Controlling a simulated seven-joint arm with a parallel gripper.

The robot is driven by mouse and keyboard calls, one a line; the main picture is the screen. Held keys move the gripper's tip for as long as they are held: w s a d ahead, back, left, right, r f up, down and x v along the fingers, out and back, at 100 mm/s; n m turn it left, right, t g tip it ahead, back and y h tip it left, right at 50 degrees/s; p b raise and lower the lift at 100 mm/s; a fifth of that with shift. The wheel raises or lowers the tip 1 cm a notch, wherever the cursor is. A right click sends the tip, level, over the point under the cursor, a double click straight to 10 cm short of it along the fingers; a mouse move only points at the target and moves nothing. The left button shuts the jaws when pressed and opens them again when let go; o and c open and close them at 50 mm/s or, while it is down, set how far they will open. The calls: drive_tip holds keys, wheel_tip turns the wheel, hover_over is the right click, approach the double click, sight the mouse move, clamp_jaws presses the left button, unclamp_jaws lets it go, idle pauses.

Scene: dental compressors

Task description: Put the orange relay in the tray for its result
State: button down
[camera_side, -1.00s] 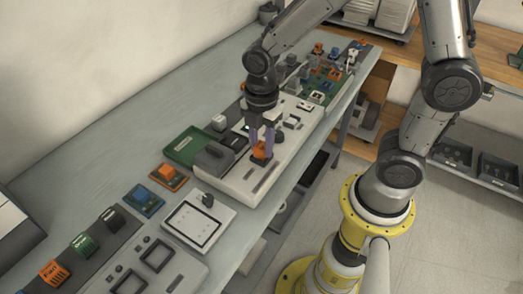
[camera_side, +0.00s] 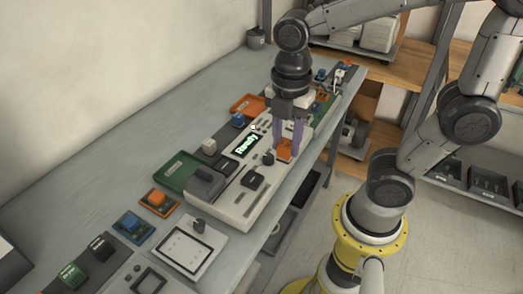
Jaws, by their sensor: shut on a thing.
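My gripper (camera_side: 287,147) points down with its purple fingers shut on the orange relay (camera_side: 285,154). It is over the right edge of the white tester (camera_side: 233,208); I cannot tell how far the relay is above the surface. The tester's display (camera_side: 247,143) glows green and reads "Ready". A dark square socket (camera_side: 253,180) shows on the tester, with nothing orange in it. A green tray (camera_side: 174,165) lies left of the tester. An orange tray (camera_side: 247,103) lies behind it, and its inside looks empty.
An orange block on an orange base (camera_side: 158,201) and a blue block on a blue base (camera_side: 133,225) sit at the front left. A white panel (camera_side: 193,246) lies in front of the tester. The bench (camera_side: 112,165) is clear along the wall.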

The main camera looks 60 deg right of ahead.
drive_tip(key=s+d+r, duration=0.1)
drive_tip(key=s+r, duration=0.2)
drive_tip(key=s, duration=0.2)
drive_tip(key=w+r+n, duration=0.2)
drive_tip(key=m, duration=0.2)
hover_over(252, 109)
drive_tip(key=f, duration=1.5)
drive_tip(key=shift+s+a+f, duration=0.15)
drive_tip(key=shift+s, duration=0.15)
drive_tip(key=shift+w+d+f, duration=0.25)
drive_tip(key=shift+w+f, duration=0.2)
drive_tip(key=shift+f, duration=1.65)
drive_tip(key=shift+f, duration=0.1)
